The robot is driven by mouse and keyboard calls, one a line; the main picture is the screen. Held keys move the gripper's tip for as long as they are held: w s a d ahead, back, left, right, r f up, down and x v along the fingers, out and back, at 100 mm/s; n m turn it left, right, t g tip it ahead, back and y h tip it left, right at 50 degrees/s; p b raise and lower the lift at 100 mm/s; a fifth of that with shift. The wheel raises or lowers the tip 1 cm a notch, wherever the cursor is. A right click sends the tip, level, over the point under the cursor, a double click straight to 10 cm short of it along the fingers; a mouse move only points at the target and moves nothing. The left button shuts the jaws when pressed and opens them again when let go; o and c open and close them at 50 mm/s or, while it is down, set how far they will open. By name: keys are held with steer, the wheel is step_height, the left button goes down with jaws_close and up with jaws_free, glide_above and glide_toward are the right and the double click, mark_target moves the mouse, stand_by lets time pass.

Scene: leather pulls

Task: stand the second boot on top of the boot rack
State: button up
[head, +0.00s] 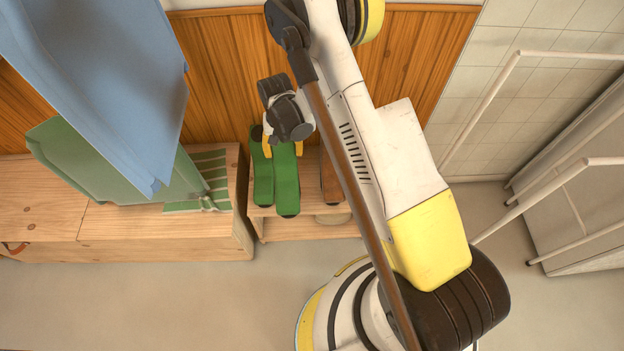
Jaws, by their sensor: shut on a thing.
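Two green boots are side by side at the boot rack (262,226), a low pale wooden stand in the middle of the head view. The left green boot (262,180) appears to rest on the rack's top. My gripper (283,148), with yellow fingertips, is shut on the right green boot (287,185) at its far end. The toe of this boot points toward the camera and reaches the rack's front edge. I cannot tell from above whether its sole touches the rack. My gripper hides part of the upper ends of both boots.
A brown item (329,180) on the rack is partly hidden by my arm. A wooden bench (125,220) stands left, with a striped green cloth (207,170), a green item (75,150) and a large blue item (110,80). White rails (490,90) stand right. The front floor is open.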

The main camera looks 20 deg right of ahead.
mark_target(285, 168)
step_height(285, 168, down, 4)
steer(key=shift+w+r, duration=0.15)
steer(key=shift+r, duration=0.1)
steer(key=w+d+f+b, duration=0.5)
steer(key=w+f+b, duration=0.1)
steer(key=w+f, duration=0.3)
steer(key=shift+w+d+f+b, duration=0.25)
steer(key=shift+f+b, duration=0.15)
steer(key=shift+f, duration=0.3)
steer(key=shift+f, duration=0.1)
steer(key=o, duration=1.4)
